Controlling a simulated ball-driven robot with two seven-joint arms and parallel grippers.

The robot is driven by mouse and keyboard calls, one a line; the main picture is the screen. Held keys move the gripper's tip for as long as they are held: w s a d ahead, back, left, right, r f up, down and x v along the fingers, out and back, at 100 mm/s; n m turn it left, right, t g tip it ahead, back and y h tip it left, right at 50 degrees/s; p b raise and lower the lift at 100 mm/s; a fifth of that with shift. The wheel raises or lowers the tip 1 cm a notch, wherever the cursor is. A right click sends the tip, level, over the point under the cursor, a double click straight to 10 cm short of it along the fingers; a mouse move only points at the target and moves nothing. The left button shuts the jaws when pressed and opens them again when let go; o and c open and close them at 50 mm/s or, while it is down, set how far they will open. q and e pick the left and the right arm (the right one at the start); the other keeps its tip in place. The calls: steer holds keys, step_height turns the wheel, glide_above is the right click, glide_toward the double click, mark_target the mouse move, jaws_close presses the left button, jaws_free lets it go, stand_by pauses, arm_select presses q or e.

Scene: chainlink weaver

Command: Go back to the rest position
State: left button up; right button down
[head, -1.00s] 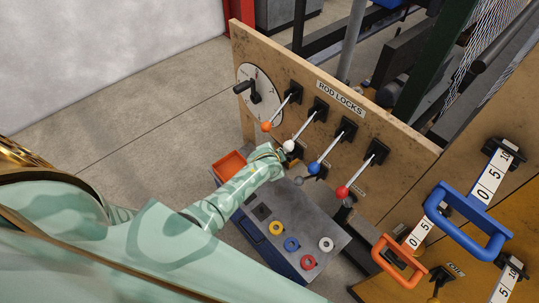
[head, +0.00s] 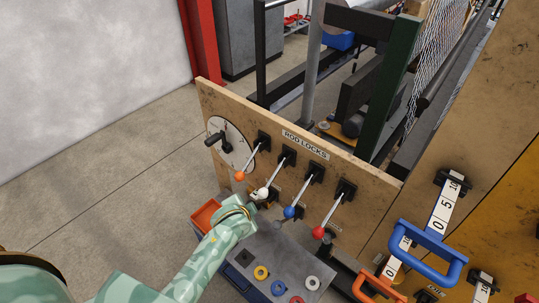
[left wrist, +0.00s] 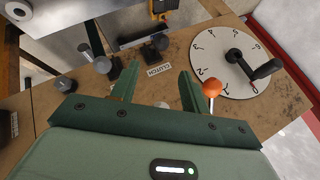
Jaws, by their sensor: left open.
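My left gripper (head: 258,203) reaches in from the lower left of the head view, just below the white lever knob (head: 263,193). Its fingertips are small and partly hidden there. In the left wrist view its two green fingers (left wrist: 157,88) stand apart with nothing held between them. The orange lever knob (left wrist: 211,87) shows just beside the right finger; it also shows in the head view (head: 240,176). I cannot tell whether the gripper touches the white knob. My right gripper is not in view.
The rod-lock board also carries a blue-knobbed lever (head: 289,212), a red-knobbed lever (head: 318,232) and a crank dial (head: 230,146). A grey bench (head: 290,255) with coloured rings and an orange bin (head: 205,216) stand below. Blue handle (head: 428,250) at right. Open floor lies left.

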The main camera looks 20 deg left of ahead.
arm_select(q)
steer(key=s+d+f+n+g+h+b, duration=0.15)
steer(key=s+f+b, duration=0.35)
steer(key=f, duration=0.7)
steer(key=s+d+f+n+h+b, duration=0.1)
steer(key=s+f+n+b, duration=0.1)
steer(key=s+f, duration=0.85)
steer(key=s+a+f+g+b, duration=0.1)
steer(key=s+f+b, duration=0.5)
steer(key=s+f, duration=0.6)
steer(key=s+a+f+g+b, duration=0.2)
steer(key=s+f+g+b, duration=0.2)
steer(key=s+f, duration=0.8)
steer(key=s+b, duration=0.1)
steer(key=b, duration=0.1)
steer(key=shift+s+a+f+b, duration=0.3)
steer(key=shift+s+f, duration=0.05)
steer(key=shift+n+g+y, duration=0.25)
